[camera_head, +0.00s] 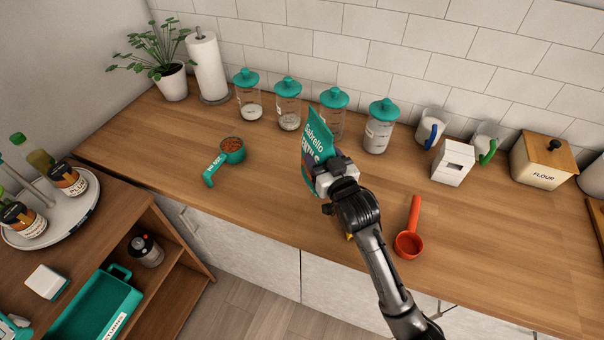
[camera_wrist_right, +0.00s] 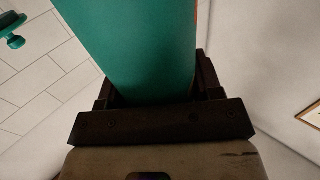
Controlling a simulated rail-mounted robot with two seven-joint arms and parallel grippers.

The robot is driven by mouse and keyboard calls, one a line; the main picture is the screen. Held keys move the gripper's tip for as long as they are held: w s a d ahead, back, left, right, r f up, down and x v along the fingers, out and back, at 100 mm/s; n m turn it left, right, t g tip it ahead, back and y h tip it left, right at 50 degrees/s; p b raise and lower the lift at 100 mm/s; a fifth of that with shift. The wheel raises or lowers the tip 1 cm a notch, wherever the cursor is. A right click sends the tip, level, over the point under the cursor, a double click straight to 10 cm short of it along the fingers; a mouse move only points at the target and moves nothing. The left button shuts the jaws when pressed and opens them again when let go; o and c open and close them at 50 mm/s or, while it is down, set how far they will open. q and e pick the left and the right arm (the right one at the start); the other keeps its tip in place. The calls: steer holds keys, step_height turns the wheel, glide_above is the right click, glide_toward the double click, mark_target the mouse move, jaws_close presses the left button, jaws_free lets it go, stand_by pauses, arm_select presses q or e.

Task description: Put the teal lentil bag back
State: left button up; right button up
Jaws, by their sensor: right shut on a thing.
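The teal lentil bag (camera_head: 318,142) is upright, slightly tilted, above the wooden counter in the head view. Part of its printed label shows, and its lower part is hidden by my gripper. My right gripper (camera_head: 331,176) is shut on the bag. In the right wrist view the teal bag (camera_wrist_right: 130,45) rises from between the jaws of my right gripper (camera_wrist_right: 155,95). A teal bin (camera_head: 98,305) with a label on its front sits on the lower shelf unit at the bottom left. My left gripper is not in view.
Several jars with teal lids (camera_head: 288,103) line the back of the counter. A teal scoop (camera_head: 229,152) lies left of the bag, a red scoop (camera_head: 409,242) right of it. A white box (camera_head: 452,163), mugs and a flour tin (camera_head: 543,160) stand at the right.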

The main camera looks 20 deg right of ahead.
steer(key=w+a+f+b, duration=0.1)
steer(key=w+a+f, duration=0.3)
steer(key=f, duration=0.4)
steer(key=shift+w+b, duration=0.35)
steer(key=shift+w, duration=0.15)
steer(key=o, duration=1.3)
steer(key=shift+f, duration=0.1)
